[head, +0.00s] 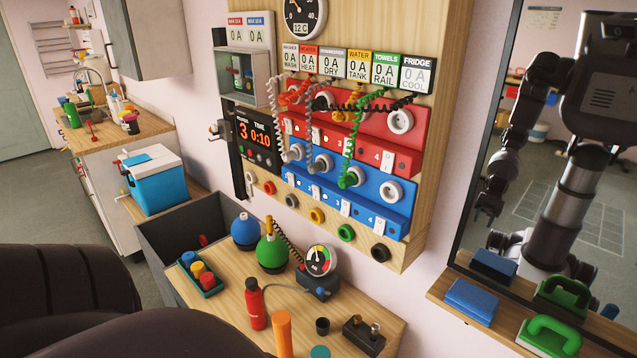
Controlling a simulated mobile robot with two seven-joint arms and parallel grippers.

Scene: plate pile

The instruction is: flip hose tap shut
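A curved faucet (97,76) stands at the sink in the back left. Neither of my grippers shows directly. Dark rounded parts of mine fill the lower left corner.
The wooden panel (455,60) carries red and blue socket rows with coiled cords. Below it, a table (225,310) holds a red bottle (256,304), a gauge (320,260) and bulb-shaped items. A grey bin (165,240) and a blue cooler (155,185) stand left. A mirror at right reflects my body.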

